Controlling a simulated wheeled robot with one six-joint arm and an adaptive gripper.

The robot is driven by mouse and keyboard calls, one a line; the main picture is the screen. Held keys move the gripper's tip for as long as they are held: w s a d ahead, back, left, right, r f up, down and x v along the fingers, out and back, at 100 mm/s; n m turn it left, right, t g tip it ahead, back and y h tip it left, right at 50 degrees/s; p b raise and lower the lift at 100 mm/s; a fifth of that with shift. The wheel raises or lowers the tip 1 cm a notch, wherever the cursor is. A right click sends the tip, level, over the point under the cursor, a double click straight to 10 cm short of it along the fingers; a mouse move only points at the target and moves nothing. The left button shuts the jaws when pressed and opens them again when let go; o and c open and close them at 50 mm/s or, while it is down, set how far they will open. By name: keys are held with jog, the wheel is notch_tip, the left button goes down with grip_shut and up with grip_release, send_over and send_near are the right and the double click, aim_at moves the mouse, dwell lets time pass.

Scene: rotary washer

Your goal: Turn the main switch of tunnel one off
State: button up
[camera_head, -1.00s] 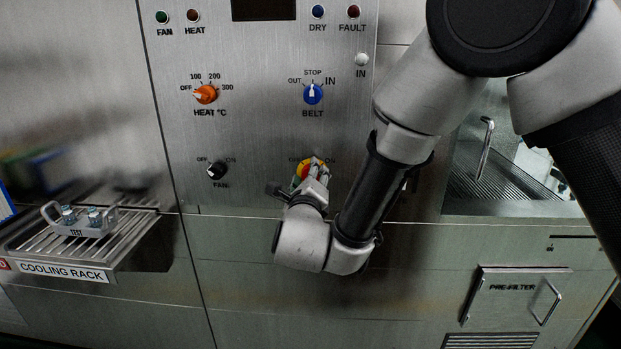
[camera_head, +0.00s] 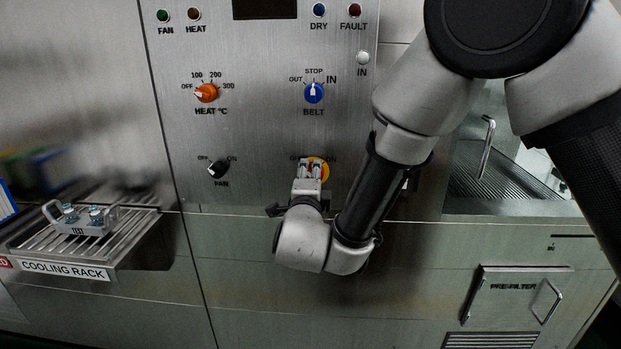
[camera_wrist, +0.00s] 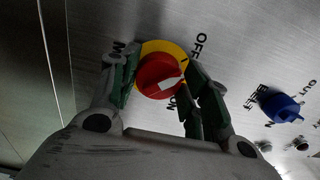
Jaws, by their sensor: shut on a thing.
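The main switch is a red knob with a white mark on a round yellow plate, on the steel panel. It shows partly in the head view (camera_head: 325,168) and clearly in the wrist view (camera_wrist: 152,72). OFF and ON are printed beside it. In the wrist view the white mark faces lower right; I cannot tell exactly which label it meets. My gripper (camera_head: 310,168) reaches up to the knob from below. In the wrist view its two green-padded fingers (camera_wrist: 160,80) lie on either side of the red knob, shut on it. In the head view the fingers hide much of the switch.
The blue belt knob (camera_head: 313,93) points to STOP above the switch. The orange heat knob (camera_head: 206,93) and black fan knob (camera_head: 218,169) are to the left. A cooling rack (camera_head: 95,235) stands at lower left, and a pre-filter door (camera_head: 512,297) at lower right.

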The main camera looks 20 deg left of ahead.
dwell(0.3)
jog(key=o, duration=1)
jog(key=v, duration=1.2)
